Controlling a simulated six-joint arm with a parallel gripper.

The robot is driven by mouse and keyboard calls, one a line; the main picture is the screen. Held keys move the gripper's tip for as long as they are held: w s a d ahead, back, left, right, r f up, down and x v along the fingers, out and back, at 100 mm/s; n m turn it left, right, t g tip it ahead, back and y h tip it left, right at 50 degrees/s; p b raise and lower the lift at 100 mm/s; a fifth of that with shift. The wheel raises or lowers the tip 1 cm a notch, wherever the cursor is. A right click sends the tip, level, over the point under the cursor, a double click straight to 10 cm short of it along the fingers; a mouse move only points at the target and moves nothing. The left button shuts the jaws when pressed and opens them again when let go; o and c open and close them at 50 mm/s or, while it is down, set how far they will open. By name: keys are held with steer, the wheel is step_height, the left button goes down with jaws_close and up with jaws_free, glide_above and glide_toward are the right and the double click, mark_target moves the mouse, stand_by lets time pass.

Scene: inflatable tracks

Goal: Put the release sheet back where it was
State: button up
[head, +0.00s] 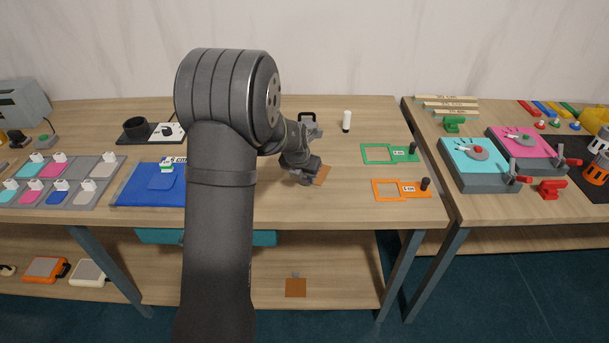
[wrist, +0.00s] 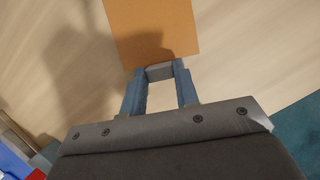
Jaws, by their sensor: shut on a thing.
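My gripper (head: 308,178) is over the front middle of the main table. In the wrist view, its two blue-grey fingers (wrist: 160,72) are shut on the grey tab of a flat brown sheet, which I take as the release sheet (wrist: 152,28). The sheet extends away from the fingertips over bare wood. In the head view, a corner of the sheet (head: 322,175) shows beside the gripper, and the rest is hidden. I cannot tell whether it touches the table. A similar brown square with a grey tab (head: 296,288) lies on the lower shelf.
Green (head: 378,153) and orange (head: 386,190) frames with black knobs lie to the right on the main table (head: 345,210). A white cylinder (head: 347,121) stands behind. A blue mat (head: 135,188) lies left of my arm. A gap separates the right table.

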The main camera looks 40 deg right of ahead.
steer(key=o, duration=1)
steer(key=shift+f, duration=0.1)
steer(key=shift+o, duration=0.2)
steer(key=v, duration=1.2)
steer(key=x, duration=1.2)
steer(key=shift+r, duration=1.2)
